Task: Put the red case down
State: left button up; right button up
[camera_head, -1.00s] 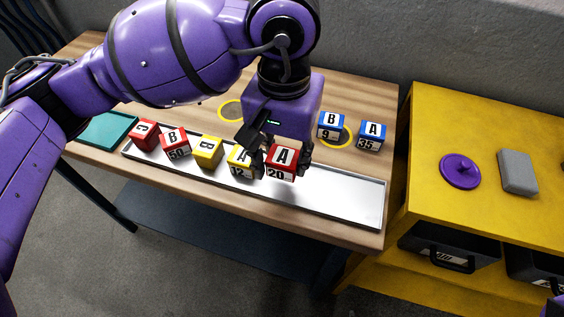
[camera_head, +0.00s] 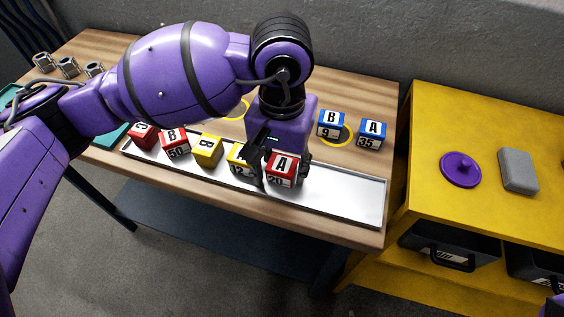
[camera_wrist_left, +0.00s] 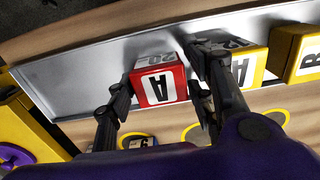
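The red case (camera_head: 281,168), a red cube marked A and 20, sits at or just above the long pale metal tray (camera_head: 340,195), at the right end of a row of cubes. My left gripper (camera_head: 280,175) reaches down over it, with one dark finger on each side, seemingly shut on it. In the left wrist view the red case (camera_wrist_left: 159,84) shows between the two fingers (camera_wrist_left: 160,92). Its underside is hidden, so contact with the tray cannot be seen clearly. My right gripper is out of view.
A yellow cube marked A and 12 (camera_head: 239,157) stands close beside the left finger. A yellow B cube (camera_head: 207,150) and red cubes (camera_head: 175,142) continue leftward. Two blue cubes (camera_head: 372,135) stand behind the tray. The tray's right part is clear. A yellow cabinet (camera_head: 485,210) stands to the right.

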aim_at(282, 165)
pick_arm(q)
jog(key=shift+r, duration=0.15)
notch_tip(282, 165, up, 12)
jog(key=shift+r, duration=0.15)
dwell(0.4)
